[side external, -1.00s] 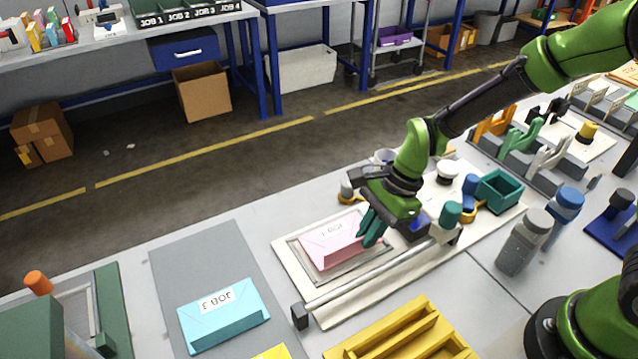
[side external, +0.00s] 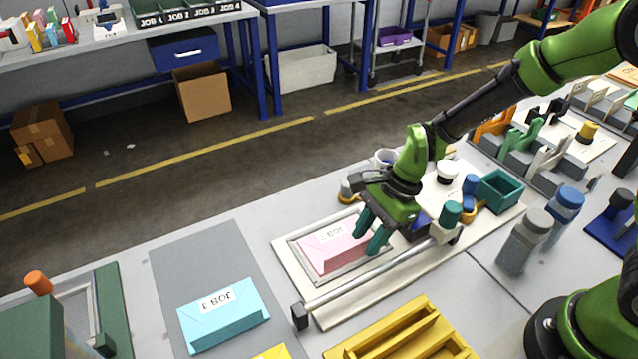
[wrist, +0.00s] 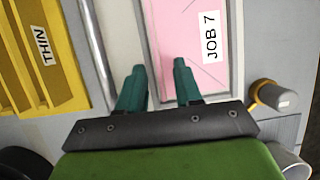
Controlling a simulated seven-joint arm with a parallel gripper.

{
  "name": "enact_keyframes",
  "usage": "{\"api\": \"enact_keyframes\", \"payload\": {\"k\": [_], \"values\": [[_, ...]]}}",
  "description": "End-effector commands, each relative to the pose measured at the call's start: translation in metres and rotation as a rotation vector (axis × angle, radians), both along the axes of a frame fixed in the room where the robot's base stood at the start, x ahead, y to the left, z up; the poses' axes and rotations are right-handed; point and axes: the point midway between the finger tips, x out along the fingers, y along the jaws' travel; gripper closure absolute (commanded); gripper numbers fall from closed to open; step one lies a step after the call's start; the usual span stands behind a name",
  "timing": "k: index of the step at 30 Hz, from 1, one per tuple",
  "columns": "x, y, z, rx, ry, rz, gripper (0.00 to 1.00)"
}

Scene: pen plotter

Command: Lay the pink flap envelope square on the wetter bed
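The pink envelope (side external: 334,250), labelled JOB 7 in the wrist view (wrist: 185,35), lies on the wetter bed (side external: 290,255), inside its grey rim. Its long edges look about parallel to the rim. My gripper (side external: 366,246) is low at the envelope's right end in the side view. In the wrist view my gripper (wrist: 160,74) has its fingers apart with nothing clamped between them. One finger is over the envelope and the other is beside it, over the rim. Whether a fingertip touches the paper I cannot tell.
A metal bar (side external: 370,275) runs along the near side of the bed. A blue JOB 3 envelope (side external: 224,316) lies on a grey mat (side external: 190,255) to the left. A yellow divided tray (side external: 400,335) is in front. Bottles (side external: 525,240) and a teal box (side external: 499,190) stand right.

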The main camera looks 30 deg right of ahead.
Motion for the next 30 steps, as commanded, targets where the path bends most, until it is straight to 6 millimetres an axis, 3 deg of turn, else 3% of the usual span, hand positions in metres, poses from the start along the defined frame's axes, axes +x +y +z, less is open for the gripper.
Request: {"api": "enact_keyframes", "payload": {"k": [15,22,26,30], "values": [[-0.003,-0.037,0.09,0.001,-0.006,-0.001,0.66],[-0.006,-0.048,0.112,-0.002,-0.018,0.013,0.66],[-0.016,-0.063,0.134,-0.02,-0.138,0.125,0.66],[-0.041,-0.092,0.168,-0.106,-0.38,0.366,0.66]]}}
